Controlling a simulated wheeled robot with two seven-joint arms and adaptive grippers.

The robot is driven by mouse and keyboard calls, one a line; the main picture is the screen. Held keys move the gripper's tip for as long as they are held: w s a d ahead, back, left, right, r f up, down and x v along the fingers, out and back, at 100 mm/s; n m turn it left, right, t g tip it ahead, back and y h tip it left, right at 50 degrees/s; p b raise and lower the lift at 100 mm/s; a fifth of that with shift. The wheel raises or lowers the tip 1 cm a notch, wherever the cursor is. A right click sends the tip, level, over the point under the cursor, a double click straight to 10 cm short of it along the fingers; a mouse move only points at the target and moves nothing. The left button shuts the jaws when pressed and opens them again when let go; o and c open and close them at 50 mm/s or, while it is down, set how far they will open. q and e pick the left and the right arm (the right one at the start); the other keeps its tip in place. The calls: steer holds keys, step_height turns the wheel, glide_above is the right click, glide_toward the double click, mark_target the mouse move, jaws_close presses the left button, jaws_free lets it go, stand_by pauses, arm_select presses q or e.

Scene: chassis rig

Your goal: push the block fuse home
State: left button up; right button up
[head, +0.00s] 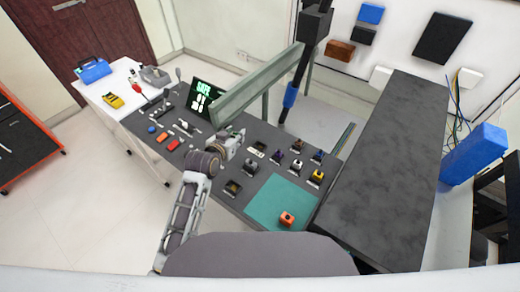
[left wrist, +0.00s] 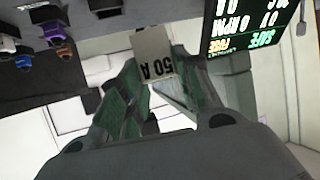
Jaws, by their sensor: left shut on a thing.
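The block fuse (left wrist: 153,55) is a pale grey block marked "50 A", which appears upside down in the left wrist view. My left gripper (left wrist: 155,82) is shut on it, with the green-padded fingers on either side. In the head view my left gripper (head: 233,143) is over the dark bench, just in front of the green-grey rail. The fuse is too small to make out there. I cannot tell which fitting is the fuse's seat, or whether the fuse touches one. My right gripper is not in view.
The dark bench (head: 262,178) carries several small block fittings to the right of my gripper. A display (head: 204,98) with green "SAFE" text and the long rail (head: 255,88) stand behind my gripper.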

arm_select(q)
steer(key=w+d+r+m+g+h+b, duration=0.1)
steer(key=w+d+r+m+h, duration=0.1)
steer(key=w+d, duration=0.3)
steer(key=shift+w+d+r+m+g+h+b, duration=0.25)
steer(key=shift+d+m+h+b, duration=0.35)
steer(key=shift+d, duration=1.2)
steer(key=shift+f, duration=0.1)
step_height(320, 180, down, 6)
steer(key=shift+f+p, duration=0.1)
steer(key=shift+p, duration=0.25)
